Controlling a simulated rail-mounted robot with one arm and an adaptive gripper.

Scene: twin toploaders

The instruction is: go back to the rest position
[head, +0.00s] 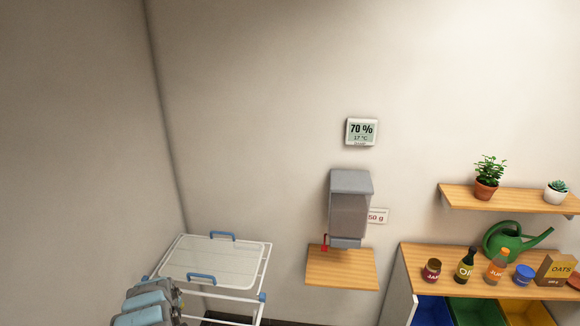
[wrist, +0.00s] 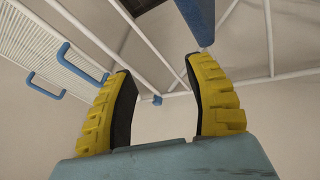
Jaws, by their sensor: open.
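My gripper (wrist: 165,95) shows in the wrist view with its two yellow, black-lined fingers spread apart. Nothing is between the fingers. Behind them is the white drying rack (wrist: 270,35) with its thin bars and blue parts. In the head view part of my arm shows at the bottom left, in front of the drying rack (head: 262,275); the fingers do not show there.
A mesh tray with blue handles (head: 225,258) lies on the rack. A grey dispenser (head: 349,205) hangs above a small wooden shelf (head: 342,282). At right, a wooden counter (head: 425,255) holds jars, bottles and a green watering can (head: 505,242). Coloured bins (head: 475,312) stand below.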

